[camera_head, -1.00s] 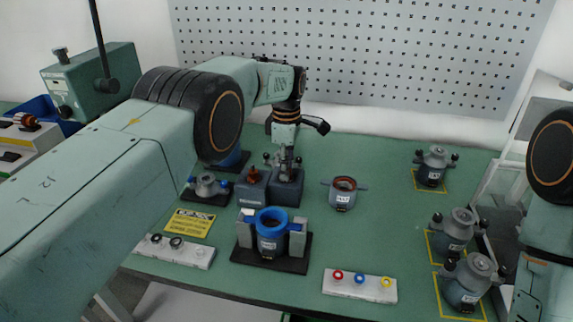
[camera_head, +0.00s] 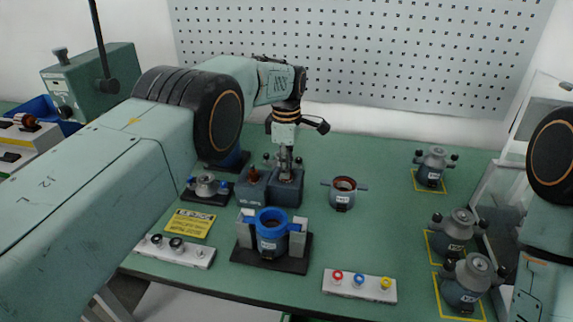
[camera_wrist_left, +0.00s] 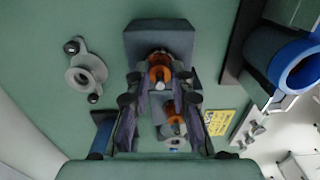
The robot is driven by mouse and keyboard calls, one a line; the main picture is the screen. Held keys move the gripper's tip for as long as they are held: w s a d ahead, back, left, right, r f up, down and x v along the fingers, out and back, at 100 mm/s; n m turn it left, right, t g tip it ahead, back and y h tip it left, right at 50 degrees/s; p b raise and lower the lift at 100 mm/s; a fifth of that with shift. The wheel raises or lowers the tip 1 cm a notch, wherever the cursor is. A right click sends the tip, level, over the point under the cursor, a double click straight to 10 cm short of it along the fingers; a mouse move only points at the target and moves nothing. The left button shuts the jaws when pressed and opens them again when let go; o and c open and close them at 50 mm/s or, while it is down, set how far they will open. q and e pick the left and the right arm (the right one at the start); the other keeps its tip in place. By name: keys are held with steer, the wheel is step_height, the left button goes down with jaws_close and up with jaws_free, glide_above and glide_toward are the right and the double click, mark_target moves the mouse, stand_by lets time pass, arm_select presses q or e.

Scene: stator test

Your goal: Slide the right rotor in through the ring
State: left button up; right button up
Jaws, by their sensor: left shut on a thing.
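The right rotor (camera_wrist_left: 160,72), with orange windings, stands in the right dark block (camera_head: 286,193). My left gripper (camera_head: 286,170) points down over this block and is shut on the rotor's upper part; the fingers hide most of it in the head view. The left rotor (camera_head: 252,175) stands in the left dark block beside it and also shows in the left wrist view (camera_wrist_left: 172,130). The blue ring (camera_head: 272,222) sits upright between grey clamps on a black base in front of the blocks. My right gripper is out of view.
A grey stator housing (camera_head: 343,194) stands right of the blocks. Several more housings, such as the far one (camera_head: 432,168), stand on yellow-marked spots at the right. A white strip with coloured rings (camera_head: 358,284) lies at the front edge. The middle right table is clear.

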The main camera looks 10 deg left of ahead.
arm_select(q)
steer(key=shift+r+p, duration=2.85)
steer(key=shift+r, duration=1.4)
